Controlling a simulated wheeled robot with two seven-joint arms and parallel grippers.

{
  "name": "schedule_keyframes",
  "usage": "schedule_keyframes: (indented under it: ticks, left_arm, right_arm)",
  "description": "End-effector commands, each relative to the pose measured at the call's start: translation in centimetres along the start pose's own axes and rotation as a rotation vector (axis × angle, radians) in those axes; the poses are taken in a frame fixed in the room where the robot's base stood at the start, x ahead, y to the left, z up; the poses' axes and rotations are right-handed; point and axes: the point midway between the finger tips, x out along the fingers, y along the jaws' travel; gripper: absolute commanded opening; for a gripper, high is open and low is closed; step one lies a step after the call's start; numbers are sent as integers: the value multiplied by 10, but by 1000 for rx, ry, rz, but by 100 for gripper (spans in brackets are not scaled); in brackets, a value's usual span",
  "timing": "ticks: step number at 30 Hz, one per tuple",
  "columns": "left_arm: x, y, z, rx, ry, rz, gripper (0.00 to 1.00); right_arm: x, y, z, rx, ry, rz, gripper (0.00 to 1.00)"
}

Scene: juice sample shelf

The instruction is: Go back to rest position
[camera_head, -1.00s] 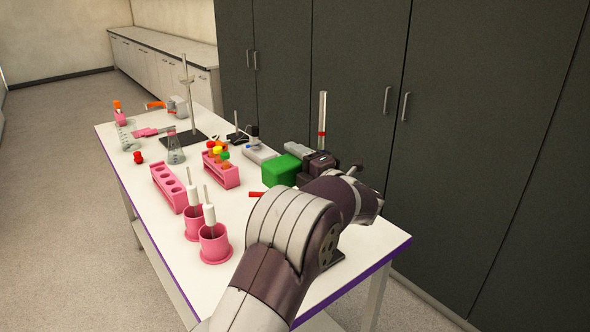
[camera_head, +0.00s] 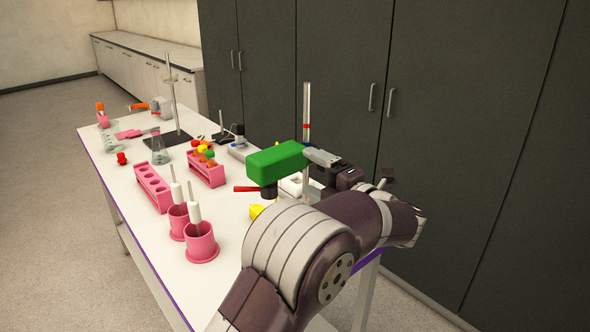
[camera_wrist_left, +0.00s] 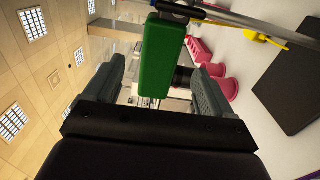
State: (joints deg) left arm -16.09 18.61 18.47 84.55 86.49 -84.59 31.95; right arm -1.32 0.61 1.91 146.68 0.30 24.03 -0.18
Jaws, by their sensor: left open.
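My left gripper (camera_head: 318,168) is over the far right part of the table, its arm coming in from the bottom of the head view. A green block (camera_head: 275,164) with a dark round part below it is just left of the fingers. In the left wrist view, the open fingers (camera_wrist_left: 160,78) stand to either side of the green block (camera_wrist_left: 162,55), with gaps visible. My right gripper is not in view.
The white table (camera_head: 155,240) carries a pink rack (camera_head: 153,188), pink holders (camera_head: 201,244), a rack with coloured caps (camera_head: 207,173) and a flask (camera_head: 159,148). A thin upright rod (camera_head: 306,120) stands close behind the gripper. Dark cabinets (camera_head: 480,130) line the back right.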

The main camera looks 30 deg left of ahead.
Motion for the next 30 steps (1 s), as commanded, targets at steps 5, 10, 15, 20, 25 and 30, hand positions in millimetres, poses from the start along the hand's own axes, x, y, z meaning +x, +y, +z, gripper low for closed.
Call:
schedule_keyframes:
  ticks: [5,10,15,20,25,30]
  left_arm:
    - [-16,0,0,0,0,-1,84]
    - [-16,0,0,0,1,0,84]
    - [-16,0,0,0,1,0,84]
    - [-16,-4,10,38,-49,-22,84]
    - [-58,-53,97,445,-661,-7,84]
    - [-155,-161,50,1225,-1454,-7,84]
  right_arm:
    - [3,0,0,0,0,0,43]
    - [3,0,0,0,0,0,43]
    - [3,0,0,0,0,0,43]
    - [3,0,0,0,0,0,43]
    - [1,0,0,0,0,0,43]
    - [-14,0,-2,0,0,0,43]
